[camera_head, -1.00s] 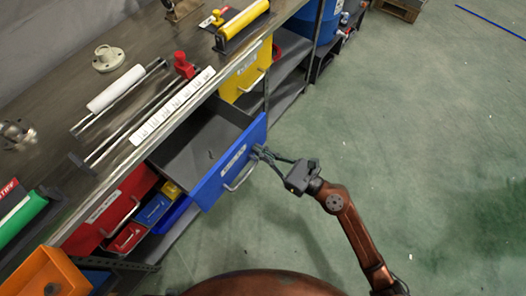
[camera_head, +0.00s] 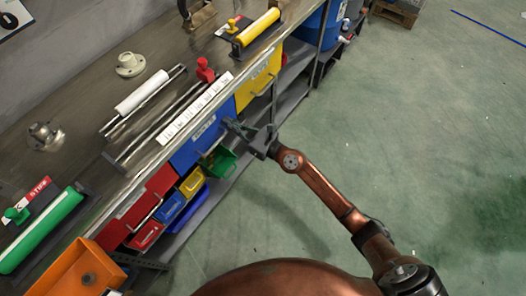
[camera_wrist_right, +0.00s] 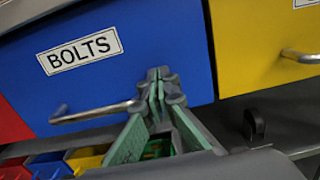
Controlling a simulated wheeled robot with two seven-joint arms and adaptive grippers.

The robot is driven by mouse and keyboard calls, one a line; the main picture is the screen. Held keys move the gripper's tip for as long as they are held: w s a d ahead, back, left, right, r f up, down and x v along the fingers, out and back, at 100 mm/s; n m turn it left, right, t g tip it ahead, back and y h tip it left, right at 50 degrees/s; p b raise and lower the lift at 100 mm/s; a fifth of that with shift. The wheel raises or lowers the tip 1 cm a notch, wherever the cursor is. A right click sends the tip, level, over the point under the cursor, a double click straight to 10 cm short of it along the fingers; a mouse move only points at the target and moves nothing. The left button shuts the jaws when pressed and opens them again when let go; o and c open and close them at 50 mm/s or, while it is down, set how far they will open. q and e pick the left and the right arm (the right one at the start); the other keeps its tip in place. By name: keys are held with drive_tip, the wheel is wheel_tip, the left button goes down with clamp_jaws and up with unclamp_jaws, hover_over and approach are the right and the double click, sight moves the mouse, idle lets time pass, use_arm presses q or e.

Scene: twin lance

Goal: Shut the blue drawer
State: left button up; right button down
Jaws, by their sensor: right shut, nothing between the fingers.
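The blue drawer (camera_head: 200,139) sits under the workbench between a red drawer and a yellow one, and its front looks about level with theirs. In the right wrist view its front (camera_wrist_right: 150,60) bears a label reading BOLTS and a metal handle (camera_wrist_right: 98,112). My right gripper (camera_head: 232,124) is shut and empty, with its fingertips at the blue front. In the wrist view the fingertips (camera_wrist_right: 159,76) are up against or very close to the front, just right of the handle; I cannot tell contact for certain. My left gripper is not in view.
The red drawer (camera_head: 134,214) and yellow drawer (camera_head: 262,79) flank it. Small coloured bins (camera_head: 170,207) stand on the shelf below. An orange bin (camera_head: 80,272) is at the lower left. Tools lie on the bench top (camera_head: 75,108). The green floor (camera_head: 400,130) to the right is clear.

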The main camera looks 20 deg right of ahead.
drive_tip(key=shift+w+a+r, duration=0.1)
drive_tip(key=shift+w+a, duration=0.05)
drive_tip(key=shift+w, duration=0.1)
idle(0.3)
